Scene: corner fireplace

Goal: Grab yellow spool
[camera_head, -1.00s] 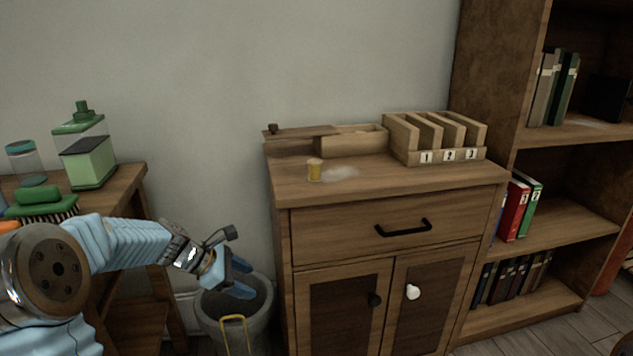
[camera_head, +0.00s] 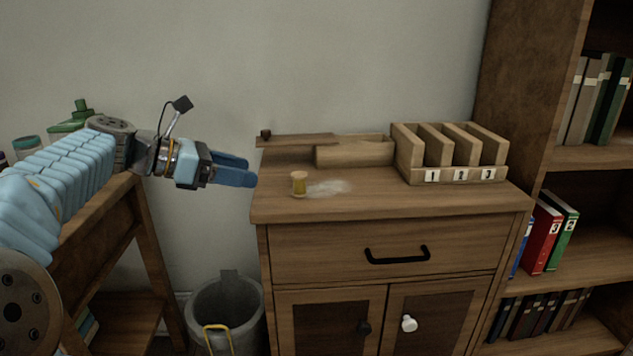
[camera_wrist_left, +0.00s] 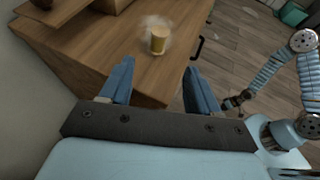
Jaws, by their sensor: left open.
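The yellow spool (camera_head: 299,184) stands upright on the left part of the wooden cabinet top (camera_head: 420,204), beside a pale smudge (camera_head: 330,187). It also shows in the left wrist view (camera_wrist_left: 158,41), ahead of the fingers and between their lines. My left gripper (camera_head: 251,172) is open and empty, its blue fingers pointing right at the cabinet's left edge, a short gap from the spool. Its two fingers (camera_wrist_left: 157,76) are spread apart in the wrist view. My right gripper is not in the head view; an arm shows at the wrist view's right, its jaws too small to judge.
A numbered wooden sorter (camera_head: 452,174) and a low open wooden box (camera_head: 354,152) stand at the cabinet top's back. A grey bin (camera_head: 229,318) stands on the floor left of the cabinet. A bookshelf (camera_head: 520,110) rises on the right. The cabinet top's front is clear.

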